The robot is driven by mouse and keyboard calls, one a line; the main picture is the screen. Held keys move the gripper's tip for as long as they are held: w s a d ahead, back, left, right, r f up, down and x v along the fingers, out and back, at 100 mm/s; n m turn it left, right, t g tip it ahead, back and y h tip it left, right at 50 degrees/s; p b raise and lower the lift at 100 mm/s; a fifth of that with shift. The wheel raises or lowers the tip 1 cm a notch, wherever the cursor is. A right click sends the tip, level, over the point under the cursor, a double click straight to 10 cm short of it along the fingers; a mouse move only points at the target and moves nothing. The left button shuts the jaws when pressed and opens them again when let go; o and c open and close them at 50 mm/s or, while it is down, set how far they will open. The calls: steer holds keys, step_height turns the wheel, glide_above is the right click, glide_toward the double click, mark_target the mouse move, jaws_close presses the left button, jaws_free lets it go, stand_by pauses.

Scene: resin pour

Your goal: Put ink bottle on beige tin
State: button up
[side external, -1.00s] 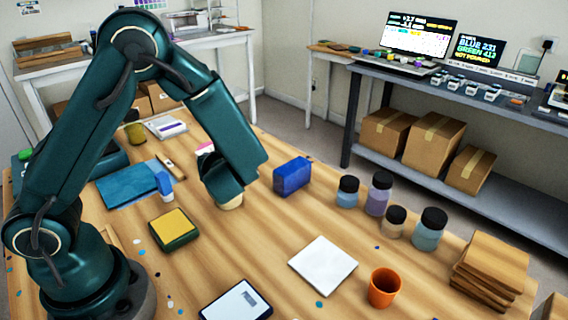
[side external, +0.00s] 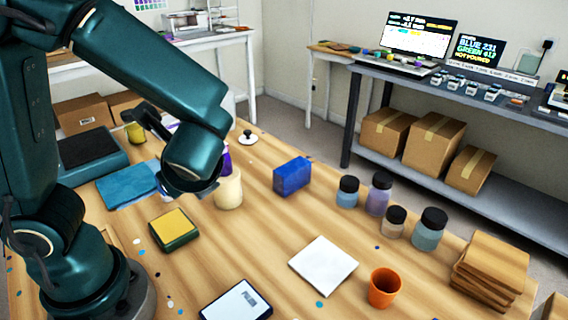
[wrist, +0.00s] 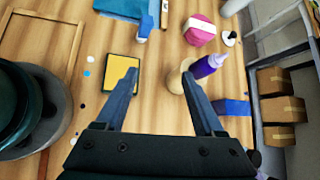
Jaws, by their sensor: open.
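The ink bottle, purple with a pale nozzle (wrist: 206,66), shows in the wrist view beside my right finger. In the side view a purple part of it (side external: 226,161) shows directly above the beige tin (side external: 229,191), and the bottle appears to stand upright on the tin's top. The tin also shows in the wrist view (wrist: 177,78), partly hidden by my right finger. My gripper (wrist: 158,74) is open, with nothing between its fingers. It is just left of the tin and bottle; in the side view my wrist hides part of the bottle.
A blue box (side external: 292,177) stands right of the tin. A yellow-topped box (side external: 174,229) lies front left. Several capped jars (side external: 378,195), a white tile (side external: 323,265) and an orange cup (side external: 384,288) are farther right. A pink-and-white object (wrist: 199,30) is behind the bottle.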

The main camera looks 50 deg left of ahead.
steer(key=s+d+r+n+t+h, duration=0.2)
steer(key=d+n+h, duration=0.5)
steer(key=n, duration=1)
steer(key=shift+s+d+r+t+h, duration=0.25)
steer(key=shift+s+r+t+h, duration=0.15)
steer(key=shift+s+r+h, duration=0.65)
